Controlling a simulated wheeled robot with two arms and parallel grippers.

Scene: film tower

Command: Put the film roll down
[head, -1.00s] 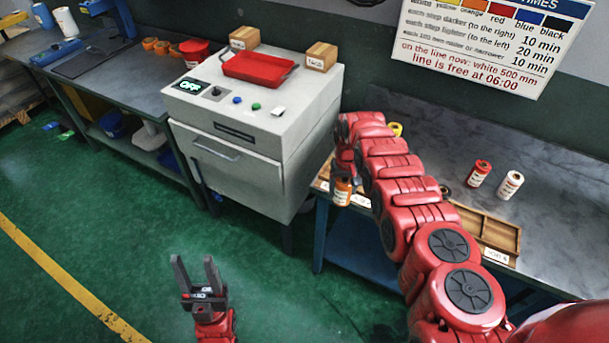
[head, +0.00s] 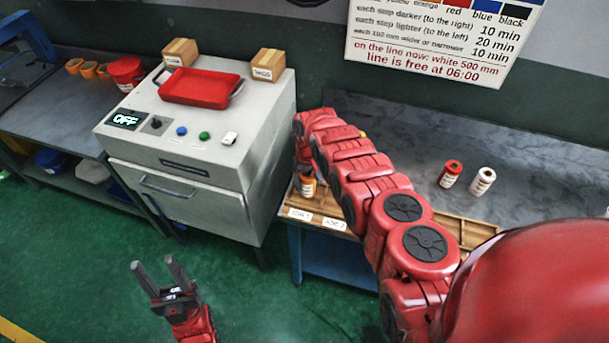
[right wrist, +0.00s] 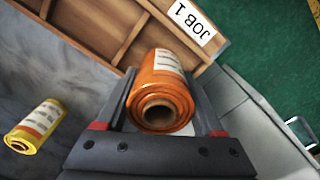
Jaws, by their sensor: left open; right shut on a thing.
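The orange film roll (head: 307,185) is held upright in my right gripper (head: 304,165), at the left end of the wooden tray (head: 455,225). In the right wrist view the orange roll (right wrist: 160,92) sits between the two fingers of my right gripper (right wrist: 165,105). It overlaps the tray (right wrist: 92,22) beside the JOB 1 label (right wrist: 192,20). I cannot tell whether its base touches the tray floor. My left gripper (head: 160,275) is open and empty above the green floor. My right arm hides the middle of the tray.
A yellow roll (right wrist: 35,127) lies on the bench behind the tray. A red roll (head: 450,174) and a white roll (head: 482,181) stand on the bench to the right. The grey machine (head: 200,130), with a red pan (head: 200,88) on top, stands left of the bench.

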